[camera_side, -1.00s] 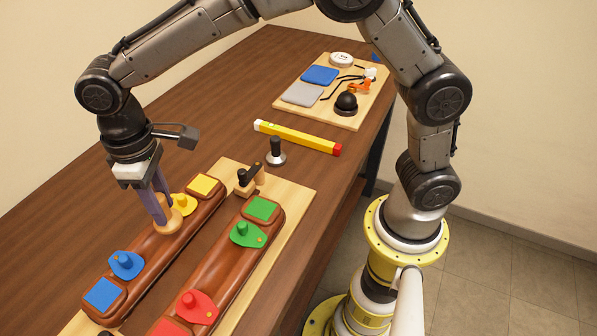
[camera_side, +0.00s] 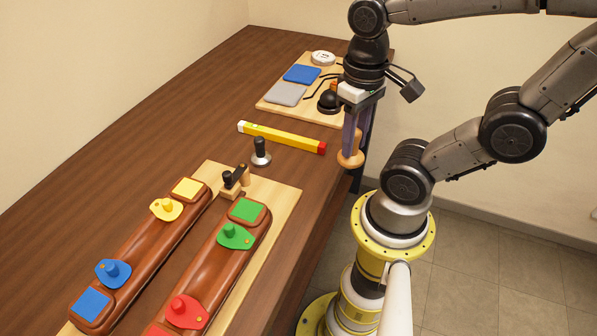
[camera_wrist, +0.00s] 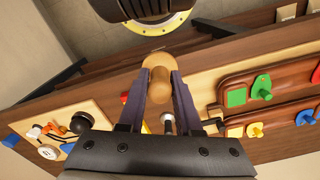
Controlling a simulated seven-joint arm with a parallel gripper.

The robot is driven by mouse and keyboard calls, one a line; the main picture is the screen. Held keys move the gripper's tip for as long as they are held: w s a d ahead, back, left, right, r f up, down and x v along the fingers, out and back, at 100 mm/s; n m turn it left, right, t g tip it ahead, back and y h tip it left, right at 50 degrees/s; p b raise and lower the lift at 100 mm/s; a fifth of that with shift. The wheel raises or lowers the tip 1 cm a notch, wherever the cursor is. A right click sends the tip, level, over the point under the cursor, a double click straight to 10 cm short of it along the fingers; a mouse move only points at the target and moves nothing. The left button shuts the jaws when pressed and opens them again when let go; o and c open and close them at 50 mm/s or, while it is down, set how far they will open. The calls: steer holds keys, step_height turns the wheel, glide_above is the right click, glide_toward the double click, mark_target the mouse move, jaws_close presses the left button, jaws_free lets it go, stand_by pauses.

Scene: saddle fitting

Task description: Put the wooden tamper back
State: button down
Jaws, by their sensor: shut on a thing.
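My gripper (camera_side: 358,140) is shut on the wooden tamper (camera_side: 350,160), a light wooden piece with a round flat base and a knob handle. In the side view they are held near the table's right edge, to the right of the yellow level. In the wrist view the tamper (camera_wrist: 157,80) sits between the two purple-grey fingers (camera_wrist: 160,88). The gripper hides part of the tamper's handle in the side view.
A metal tamper with a black handle (camera_side: 260,152) stands near the yellow level (camera_side: 282,137). A board (camera_side: 262,104) holds pads and a black knob. Two brown saddles (camera_side: 150,245) with coloured pegged plates lie at left. Table at far left is clear.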

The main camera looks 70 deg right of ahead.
steer(key=shift+s+d+r+m, duration=0.1)
steer(key=shift+s+d+m, duration=0.15)
steer(key=shift+s+m, duration=0.1)
steer(key=shift+d+r, duration=0.15)
steer(key=shift+w+d+m, duration=0.1)
steer(key=shift+w+m, duration=0.05)
steer(key=shift+m, duration=0.1)
steer(key=w+d+f, duration=0.1)
steer(key=w+f, duration=0.2)
steer(key=w, duration=0.1)
steer(key=w+d+f, duration=0.1)
steer(key=w+f, duration=0.2)
steer(key=w, duration=0.1)
steer(key=w+d+f, duration=0.1)
steer(key=w+f, duration=0.2)
steer(key=w, duration=0.1)
steer(key=shift+w+d+f, duration=0.15)
steer(key=shift+w+d, duration=0.1)
steer(key=shift+w, duration=0.1)
steer(key=shift+w+f, duration=0.25)
steer(key=shift+f, duration=1.55)
steer(key=shift+f, duration=0.15)
